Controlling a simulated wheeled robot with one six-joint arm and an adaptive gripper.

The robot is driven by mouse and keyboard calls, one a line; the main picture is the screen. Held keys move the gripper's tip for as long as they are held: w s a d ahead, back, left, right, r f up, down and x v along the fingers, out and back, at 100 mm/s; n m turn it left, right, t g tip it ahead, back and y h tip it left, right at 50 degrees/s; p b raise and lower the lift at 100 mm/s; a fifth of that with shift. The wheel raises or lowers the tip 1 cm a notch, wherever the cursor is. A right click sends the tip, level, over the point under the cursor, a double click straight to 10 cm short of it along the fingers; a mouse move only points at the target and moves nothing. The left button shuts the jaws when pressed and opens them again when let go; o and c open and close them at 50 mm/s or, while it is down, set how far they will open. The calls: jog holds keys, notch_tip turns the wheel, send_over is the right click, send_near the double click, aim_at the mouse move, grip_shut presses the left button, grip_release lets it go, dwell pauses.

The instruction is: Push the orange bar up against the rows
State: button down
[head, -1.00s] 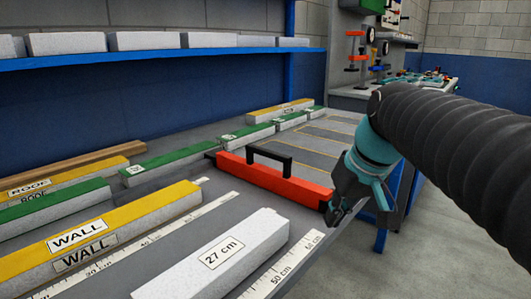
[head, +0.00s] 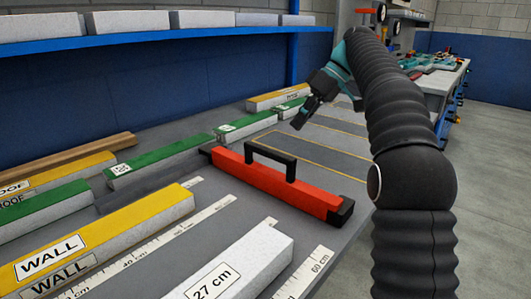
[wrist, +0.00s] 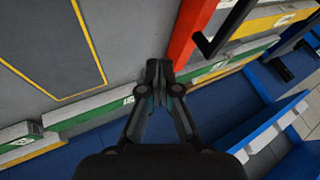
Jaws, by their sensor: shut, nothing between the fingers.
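The orange bar (head: 275,186) lies on the grey bench, with black end caps and a black handle on top. In the wrist view its orange end (wrist: 187,38) shows at the top, right of my fingers. The row of green-topped white blocks (head: 165,160) runs along the bench's far side by the bar's far end. I cannot tell if the bar touches it. The row also shows in the wrist view (wrist: 95,107). My gripper (head: 299,124) is shut and empty, above the bench beyond the bar and apart from it in the head view. It also shows in the wrist view (wrist: 155,66).
A yellow WALL block (head: 105,235) and a white 27 cm block (head: 235,270) lie in front, by white rulers (head: 305,275). A blue shelf (head: 130,42) with white blocks overhangs the back. Yellow-outlined bench areas (head: 325,150) beyond the bar are clear.

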aim_at(265, 156)
jog(key=b+x, duration=0.2)
jog(key=x, duration=0.8)
jog(key=shift+s+a+f, duration=0.1)
jog(key=shift+s+a, duration=0.75)
jog(key=shift+s, duration=0.3)
jog(key=shift+s+a, duration=0.4)
jog(key=shift+s, duration=0.1)
